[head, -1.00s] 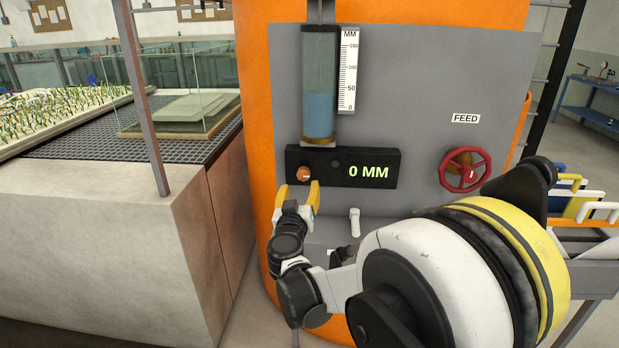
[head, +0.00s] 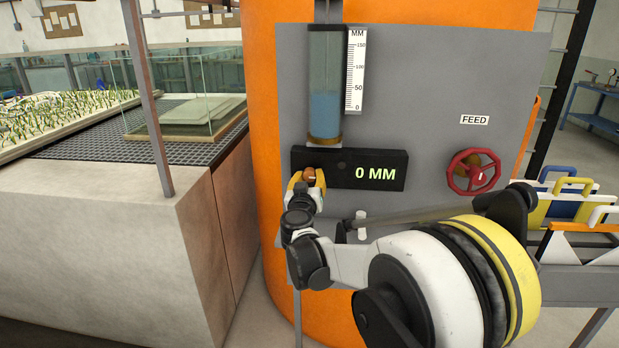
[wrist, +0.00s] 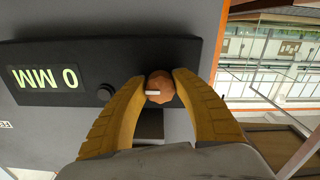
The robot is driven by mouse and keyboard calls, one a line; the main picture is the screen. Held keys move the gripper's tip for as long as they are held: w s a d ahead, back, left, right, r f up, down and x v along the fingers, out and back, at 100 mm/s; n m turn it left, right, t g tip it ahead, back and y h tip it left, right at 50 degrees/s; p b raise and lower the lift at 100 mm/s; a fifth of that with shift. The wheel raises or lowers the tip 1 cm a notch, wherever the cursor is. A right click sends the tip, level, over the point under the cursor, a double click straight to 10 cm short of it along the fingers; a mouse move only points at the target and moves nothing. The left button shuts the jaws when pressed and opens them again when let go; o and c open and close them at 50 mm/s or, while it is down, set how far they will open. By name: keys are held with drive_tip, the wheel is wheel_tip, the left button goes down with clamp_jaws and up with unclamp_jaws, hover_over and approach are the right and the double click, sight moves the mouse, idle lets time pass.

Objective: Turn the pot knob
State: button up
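The pot knob (head: 308,174) is a small orange-brown faceted knob with a pale pointer mark, at the left end of a black panel. In the wrist view the knob (wrist: 160,87) sits between the two yellow fingertips, its white mark pointing left. My gripper (head: 308,178) is at the panel, one finger on each side of the knob. In the wrist view the fingers of my gripper (wrist: 160,85) look close against both sides of it, with no clear gap. The display (head: 376,172) on the black panel (head: 398,172) reads 0 MM.
A clear column (head: 324,90) with blue water and a MM scale (head: 356,70) stands above the panel. A red FEED handwheel (head: 473,172) is at the right. A small white lever (head: 361,224) sits below the panel. A concrete flume bench (head: 100,235) stands at the left.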

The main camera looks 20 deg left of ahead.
idle(0.4)
drive_tip(key=n, duration=0.4)
drive_tip(key=shift+r+n+p, duration=0.1)
drive_tip(key=shift+n+p, duration=0.3)
drive_tip(key=n, duration=0.4)
drive_tip(key=shift+d+n+p, duration=0.1)
drive_tip(key=shift+n+p, duration=0.2)
drive_tip(key=n, duration=0.4)
drive_tip(key=shift+n, duration=0.3)
drive_tip(key=n, duration=0.4)
drive_tip(key=shift+r+p, duration=0.1)
drive_tip(key=shift+p, duration=0.25)
drive_tip(key=n, duration=0.9)
drive_tip(key=shift+r+n, duration=0.1)
drive_tip(key=shift+n, duration=0.2)
drive_tip(key=n, duration=0.4)
drive_tip(key=shift+p, duration=0.3)
drive_tip(key=shift+a+n, duration=0.2)
drive_tip(key=shift+n, duration=1.8)
